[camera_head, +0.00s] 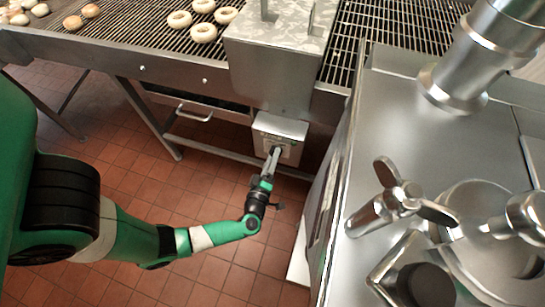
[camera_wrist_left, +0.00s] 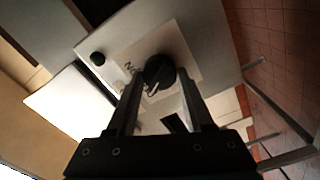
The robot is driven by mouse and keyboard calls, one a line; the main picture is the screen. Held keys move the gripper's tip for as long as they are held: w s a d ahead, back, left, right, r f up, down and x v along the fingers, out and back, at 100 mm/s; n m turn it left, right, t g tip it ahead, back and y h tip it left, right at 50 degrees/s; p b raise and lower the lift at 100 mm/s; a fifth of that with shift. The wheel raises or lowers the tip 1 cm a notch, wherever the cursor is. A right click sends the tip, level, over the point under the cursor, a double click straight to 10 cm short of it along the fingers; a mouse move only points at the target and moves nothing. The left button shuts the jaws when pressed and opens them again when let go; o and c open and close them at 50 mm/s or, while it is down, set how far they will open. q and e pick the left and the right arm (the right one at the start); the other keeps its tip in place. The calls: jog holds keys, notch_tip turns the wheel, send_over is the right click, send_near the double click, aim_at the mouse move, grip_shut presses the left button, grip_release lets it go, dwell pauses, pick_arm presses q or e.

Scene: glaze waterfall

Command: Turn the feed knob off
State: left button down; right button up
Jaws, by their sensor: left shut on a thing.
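The feed knob (camera_wrist_left: 158,70) is round and black, on a pale label plate (camera_wrist_left: 190,55) with partly hidden lettering. The plate is on the front of a grey metal control box (camera_head: 280,124), under the hopper at the conveyor's edge. My left gripper (camera_head: 274,157) reaches up to this box face. In the left wrist view its two fingers (camera_wrist_left: 160,88) lie on either side of the knob and are shut on it. In the head view the knob is hidden by the gripper. My right gripper is in neither view.
A wire conveyor (camera_head: 130,35) carries pale rings (camera_head: 203,32) and buns (camera_head: 90,10). A steel machine (camera_head: 375,130) with a three-armed handle (camera_head: 402,197) stands right. Open tiled floor (camera_head: 110,200) lies below my left arm.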

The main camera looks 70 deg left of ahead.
pick_arm(q)
jog(key=shift+c, duration=1.5)
grip_release()
jog(key=p+v, duration=0.3)
jog(key=v, duration=0.8)
jog(key=shift+s+d, duration=0.25)
